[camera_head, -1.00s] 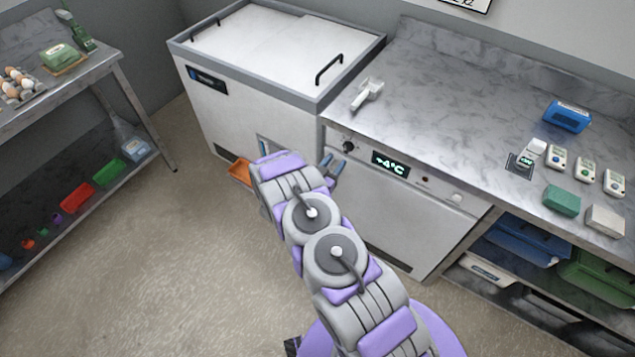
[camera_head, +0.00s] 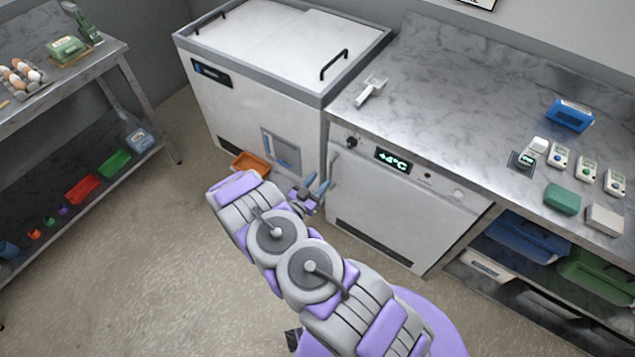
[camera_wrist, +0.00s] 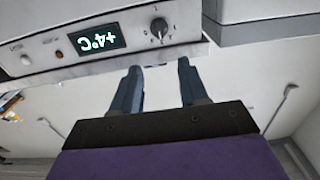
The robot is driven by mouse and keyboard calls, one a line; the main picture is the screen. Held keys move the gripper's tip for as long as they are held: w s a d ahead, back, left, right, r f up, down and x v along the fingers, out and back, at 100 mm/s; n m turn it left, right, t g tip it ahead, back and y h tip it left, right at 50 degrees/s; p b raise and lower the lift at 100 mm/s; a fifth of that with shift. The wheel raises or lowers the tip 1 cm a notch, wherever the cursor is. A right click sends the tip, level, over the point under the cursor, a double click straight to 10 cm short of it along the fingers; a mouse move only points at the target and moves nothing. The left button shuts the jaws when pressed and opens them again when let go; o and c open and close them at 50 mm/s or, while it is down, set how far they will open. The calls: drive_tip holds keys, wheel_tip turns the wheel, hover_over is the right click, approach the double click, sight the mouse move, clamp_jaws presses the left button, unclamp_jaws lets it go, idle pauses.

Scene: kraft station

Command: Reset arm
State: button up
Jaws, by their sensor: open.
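My gripper (camera_head: 318,187) is open and empty in the head view, in front of the white cabinet with the "+4°C" display (camera_head: 392,158). My arm is bent, with its elbow to the left of the gripper. In the wrist view the two blue-grey fingers of my gripper (camera_wrist: 157,85) stand apart with nothing between them. The cabinet's control panel (camera_wrist: 205,38) is just beyond them, with its display and black knob, upside down in that view. I cannot tell whether a finger touches the cabinet.
A white chest (camera_head: 250,105) with a lid and an orange tray (camera_head: 250,163) low at its front stand left of the cabinet. A marble-look counter (camera_head: 450,90) carries a white handheld tool (camera_head: 371,90) and several small devices. A shelf table (camera_head: 60,90) is far left. The floor (camera_head: 130,235) is clear.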

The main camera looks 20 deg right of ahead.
idle(0.4)
drive_tip(key=w+a+r+g+y, duration=0.2)
drive_tip(key=w+a+r+y, duration=0.3)
drive_tip(key=w+a+y, duration=0.5)
drive_tip(key=s+a+r+n+g+y, duration=0.1)
drive_tip(key=s+a+r+n+y, duration=0.15)
drive_tip(key=s+a+r, duration=0.35)
drive_tip(key=s+a+r+n+g+y, duration=0.1)
drive_tip(key=a+r+n+y, duration=0.15)
drive_tip(key=r, duration=0.65)
drive_tip(key=s+d+r+n+g+y, duration=0.1)
drive_tip(key=s+r+n+g, duration=0.1)
drive_tip(key=s+r, duration=0.45)
drive_tip(key=s+d+r+n+g+y, duration=0.1)
drive_tip(key=s+r+g, duration=0.15)
drive_tip(key=s, duration=0.75)
drive_tip(key=s+d+r+g+h, duration=0.1)
drive_tip(key=s+d, duration=0.3)
drive_tip(key=s, duration=0.4)
drive_tip(key=s+d+r+n+g+h, duration=0.1)
drive_tip(key=s+d+r+g, duration=0.1)
drive_tip(key=s, duration=0.6)
drive_tip(key=s+d+r+n+g, duration=0.1)
drive_tip(key=s+d+r, duration=0.1)
drive_tip(key=s+d, duration=0.3)
drive_tip(key=s, duration=0.4)
drive_tip(key=shift+d+r+h, duration=0.3)
drive_tip(key=shift+r+h, duration=0.05)
drive_tip(key=shift+h, duration=0.05)
